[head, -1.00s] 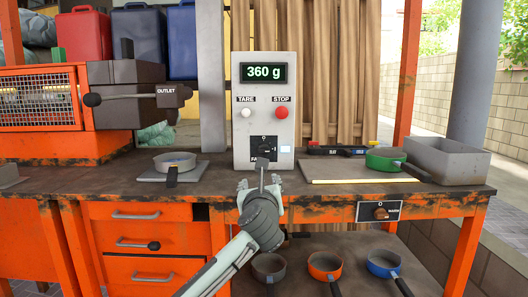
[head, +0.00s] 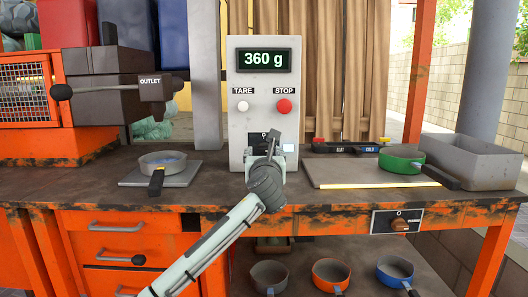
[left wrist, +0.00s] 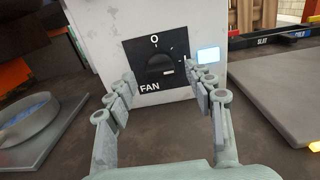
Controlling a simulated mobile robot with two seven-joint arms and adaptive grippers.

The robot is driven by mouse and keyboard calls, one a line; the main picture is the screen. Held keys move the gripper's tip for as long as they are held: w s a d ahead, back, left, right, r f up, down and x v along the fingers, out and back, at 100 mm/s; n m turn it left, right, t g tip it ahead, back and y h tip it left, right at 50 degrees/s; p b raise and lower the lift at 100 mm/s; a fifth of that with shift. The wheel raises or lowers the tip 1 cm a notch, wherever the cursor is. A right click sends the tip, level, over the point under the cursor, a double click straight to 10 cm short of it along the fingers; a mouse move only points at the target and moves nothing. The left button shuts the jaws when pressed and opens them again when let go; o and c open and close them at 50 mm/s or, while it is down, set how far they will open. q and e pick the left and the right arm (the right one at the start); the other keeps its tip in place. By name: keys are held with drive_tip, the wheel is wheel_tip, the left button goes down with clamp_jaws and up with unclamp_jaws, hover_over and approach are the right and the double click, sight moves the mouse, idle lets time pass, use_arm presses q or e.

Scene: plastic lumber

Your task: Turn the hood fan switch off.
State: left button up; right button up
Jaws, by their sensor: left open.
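The fan switch (left wrist: 160,66) is a dark rotary knob on a black square plate marked FAN, with an O at the top. Its pale pointer mark is at the knob's right side, not at the O. It sits low on the grey control box (head: 238,120). In the head view my left gripper hides most of the switch plate (head: 256,139). My left gripper (head: 272,148) is open and empty in front of the switch. In the left wrist view its fingers (left wrist: 161,77) stand on either side of the knob, apart from it. My right gripper is out of view.
The box has a display reading 360 g, a white TARE button (head: 243,106), a red STOP button (head: 284,106) and a lit pale-blue panel (left wrist: 208,55). A pan on a plate (head: 183,178) is left. A green pan (head: 402,158) and grey bin (head: 475,162) are right.

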sight(264, 149)
use_arm(q)
drive_tip(key=shift+w, duration=1.35)
drive_tip(key=c, duration=1.1)
